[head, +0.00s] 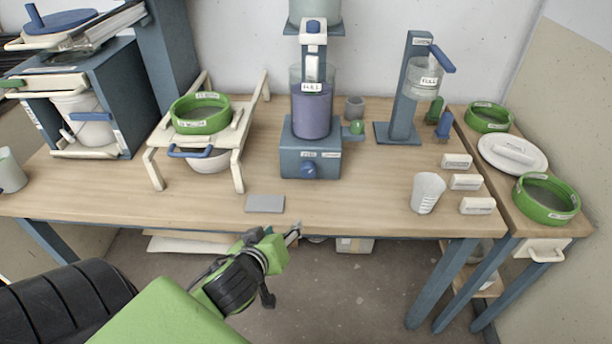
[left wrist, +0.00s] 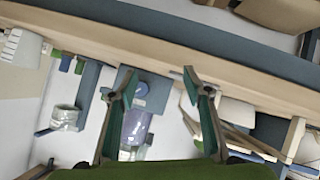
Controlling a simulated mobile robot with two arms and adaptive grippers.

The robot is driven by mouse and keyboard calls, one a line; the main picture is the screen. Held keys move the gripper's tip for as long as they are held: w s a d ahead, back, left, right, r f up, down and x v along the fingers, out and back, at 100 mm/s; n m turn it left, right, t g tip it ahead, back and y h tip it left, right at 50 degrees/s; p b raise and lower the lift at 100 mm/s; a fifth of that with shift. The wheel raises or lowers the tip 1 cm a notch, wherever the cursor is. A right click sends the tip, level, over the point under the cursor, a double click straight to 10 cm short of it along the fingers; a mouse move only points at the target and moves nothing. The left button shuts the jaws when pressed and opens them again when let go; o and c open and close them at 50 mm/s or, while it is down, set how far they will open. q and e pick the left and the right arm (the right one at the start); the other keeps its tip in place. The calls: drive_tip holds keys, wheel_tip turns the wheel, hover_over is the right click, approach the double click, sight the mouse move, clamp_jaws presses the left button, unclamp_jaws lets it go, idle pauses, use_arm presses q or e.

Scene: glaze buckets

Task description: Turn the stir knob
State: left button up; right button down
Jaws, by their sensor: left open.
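The stir knob (head: 308,170) is a small blue round knob on the front of the blue-grey mixer base (head: 290,160). A clear jar of purple liquid (head: 312,112) stands on that base. In the left wrist view, which is tilted, the knob (left wrist: 141,90) shows between my fingers, nearer the left one. My left gripper (head: 293,234) is in front of the table's front edge, below and apart from the knob. Its two fingers (left wrist: 159,76) are spread and empty in the left wrist view. My right gripper is in neither view.
A grey plate (head: 265,203) lies on the table before the mixer. A rack with a green sieve (head: 200,115) stands to the left. The tabletop right before the mixer is clear.

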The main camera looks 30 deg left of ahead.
sight(307, 173)
use_arm(q)
drive_tip(key=w+r+n+t, duration=0.1)
drive_tip(key=r, duration=0.1)
drive_tip(key=w+a+r+n+t, duration=0.1)
drive_tip(key=w+r, duration=0.1)
drive_tip(key=w+r+n+t, duration=0.1)
drive_tip(key=w+r, duration=0.1)
drive_tip(key=shift+a+r, duration=0.15)
drive_tip(key=shift+a, duration=0.2)
drive_tip(key=p+x, duration=0.1)
drive_tip(key=x, duration=1.2)
drive_tip(key=shift+w, duration=0.2)
drive_tip(key=c, duration=1.1)
